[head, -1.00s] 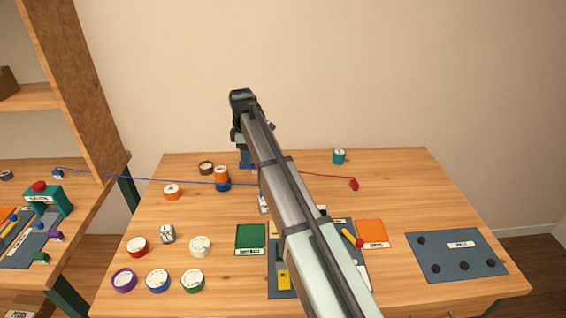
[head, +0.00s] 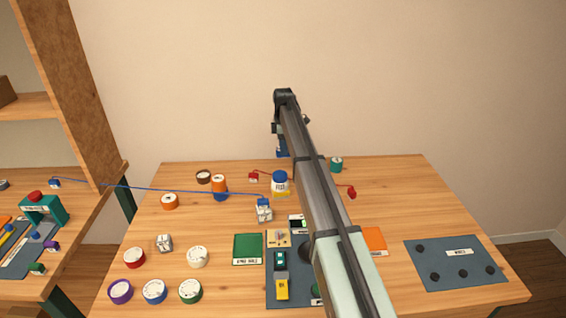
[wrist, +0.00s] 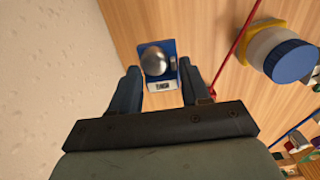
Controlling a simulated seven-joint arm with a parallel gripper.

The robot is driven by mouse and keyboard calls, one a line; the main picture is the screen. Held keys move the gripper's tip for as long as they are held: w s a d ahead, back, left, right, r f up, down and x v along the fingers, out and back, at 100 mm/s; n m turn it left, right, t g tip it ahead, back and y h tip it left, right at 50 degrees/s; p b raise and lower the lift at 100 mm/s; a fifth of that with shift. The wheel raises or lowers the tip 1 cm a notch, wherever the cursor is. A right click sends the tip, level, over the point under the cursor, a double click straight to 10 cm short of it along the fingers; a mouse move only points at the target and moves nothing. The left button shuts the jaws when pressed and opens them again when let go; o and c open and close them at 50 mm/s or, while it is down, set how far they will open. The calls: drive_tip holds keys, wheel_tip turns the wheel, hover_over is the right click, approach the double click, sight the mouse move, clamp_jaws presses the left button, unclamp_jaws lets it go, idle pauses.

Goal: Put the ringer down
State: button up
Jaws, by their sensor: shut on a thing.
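The ringer (wrist: 157,62), a small blue plate with a silver dome bell and a white label, sits between my fingertips in the wrist view. My gripper (wrist: 160,82) is shut on it. In the head view, my gripper (head: 281,140) is over the back of the table, with a blue part at its lower end. I cannot tell there whether the ringer hangs clear of the tabletop or touches it. My arm hides part of the table's middle right.
A blue-capped bottle (head: 280,183) stands near my gripper, beside a red wire (wrist: 231,50). A teal spool (head: 336,164) stands right of my arm. A blue wire (head: 160,189) crosses the left side. A dark mat (head: 458,262) lies at right. Bare wood shows at the back right.

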drive_tip(key=shift+f, duration=3.4)
drive_tip(key=shift+f, duration=0.15)
drive_tip(key=o, duration=1.2)
wheel_tip(320, 180, up, 12)
drive_tip(key=shift+r, duration=0.2)
